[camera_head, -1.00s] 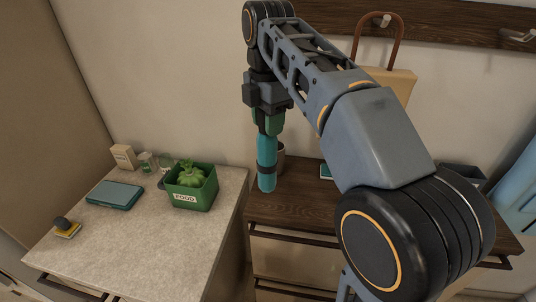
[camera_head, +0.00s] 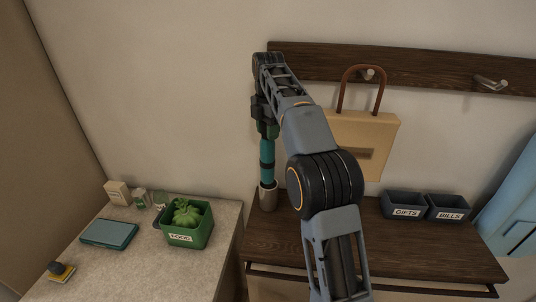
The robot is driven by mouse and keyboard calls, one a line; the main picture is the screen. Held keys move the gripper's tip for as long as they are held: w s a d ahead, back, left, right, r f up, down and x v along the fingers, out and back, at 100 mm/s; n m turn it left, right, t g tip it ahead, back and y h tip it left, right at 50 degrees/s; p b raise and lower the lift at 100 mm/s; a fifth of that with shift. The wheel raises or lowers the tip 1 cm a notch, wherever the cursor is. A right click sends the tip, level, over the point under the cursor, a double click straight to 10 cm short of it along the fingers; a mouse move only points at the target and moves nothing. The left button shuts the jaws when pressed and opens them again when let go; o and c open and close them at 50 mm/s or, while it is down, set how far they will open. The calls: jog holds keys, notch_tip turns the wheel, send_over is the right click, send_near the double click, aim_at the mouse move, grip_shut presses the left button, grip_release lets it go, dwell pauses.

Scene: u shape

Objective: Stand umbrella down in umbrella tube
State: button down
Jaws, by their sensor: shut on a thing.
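The umbrella (camera_head: 267,158) is teal with a dark band and hangs upright below my gripper (camera_head: 266,130). My gripper is shut on its upper end.
The dark wooden cabinet top (camera_head: 390,238) holds grey bins labelled GIFTS (camera_head: 405,207) and BILLS (camera_head: 447,207). A tan bag (camera_head: 365,135) hangs from the wall rail (camera_head: 430,75). On the pale counter (camera_head: 150,262) stand a green FOOD bin (camera_head: 188,232) and a teal case (camera_head: 109,234).

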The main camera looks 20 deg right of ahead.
aim_at(269, 161)
jog(key=f, duration=0.6)
jog(key=shift+w+d+f+b, duration=0.2)
jog(key=shift+w+f+b, duration=0.15)
jog(key=shift+f+p, duration=0.3)
jog(key=shift+f, duration=2.35)
jog(key=shift+f, duration=0.15)
jog(key=c, duration=0.7)
grip_release()
jog(key=shift+o, duration=0.2)
